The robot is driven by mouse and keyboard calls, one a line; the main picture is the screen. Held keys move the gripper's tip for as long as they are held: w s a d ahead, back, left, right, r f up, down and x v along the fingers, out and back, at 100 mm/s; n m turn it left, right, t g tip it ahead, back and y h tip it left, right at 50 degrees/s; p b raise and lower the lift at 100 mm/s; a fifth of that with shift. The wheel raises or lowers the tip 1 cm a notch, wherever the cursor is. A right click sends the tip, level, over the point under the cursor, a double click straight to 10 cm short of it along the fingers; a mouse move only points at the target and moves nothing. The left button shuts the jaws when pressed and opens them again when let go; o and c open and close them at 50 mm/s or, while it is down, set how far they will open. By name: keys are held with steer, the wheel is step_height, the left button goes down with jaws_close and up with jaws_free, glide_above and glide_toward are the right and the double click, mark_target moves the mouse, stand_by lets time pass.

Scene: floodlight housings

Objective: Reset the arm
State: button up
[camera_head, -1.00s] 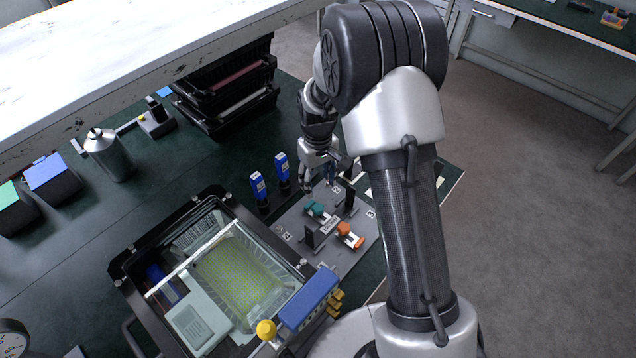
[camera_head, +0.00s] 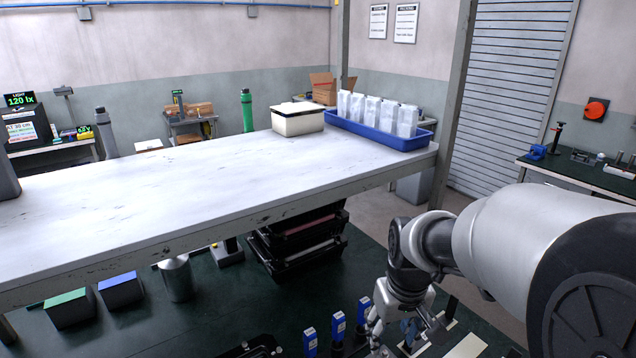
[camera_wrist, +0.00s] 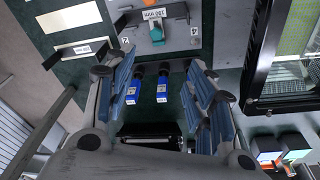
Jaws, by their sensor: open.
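My gripper (camera_head: 402,332) is low at the right in the head view, at the end of my arm, over the dark green bench. In the wrist view my gripper (camera_wrist: 162,95) is open, its two padded fingers wide apart. Nothing is held between them. Blue-topped upright items (camera_head: 338,326) stand left of my gripper in the head view. Two of them show in the wrist view as blue items (camera_wrist: 162,91), between the fingers in the picture but apart from them. The lower part of the gripper is cut off by the head view's bottom edge.
A white shelf (camera_head: 200,180) spans above the bench, with a blue tray (camera_head: 385,135) and a cream box (camera_head: 298,119) on it. Black stacked trays (camera_head: 300,240), a metal can (camera_head: 176,278) and green-lidded and blue-lidded boxes (camera_head: 122,290) stand beneath. A teal-handled fixture (camera_wrist: 156,32) shows in the wrist view.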

steer(key=s+r+m+t, duration=0.1)
steer(key=s+r, duration=0.3)
steer(key=s, duration=0.6)
steer(key=s+r+m+t, duration=0.1)
steer(key=s+r, duration=0.3)
steer(key=s, duration=0.6)
steer(key=shift+s+r+t, duration=0.15)
steer(key=shift+r+t, duration=0.15)
steer(key=shift+t, duration=0.1)
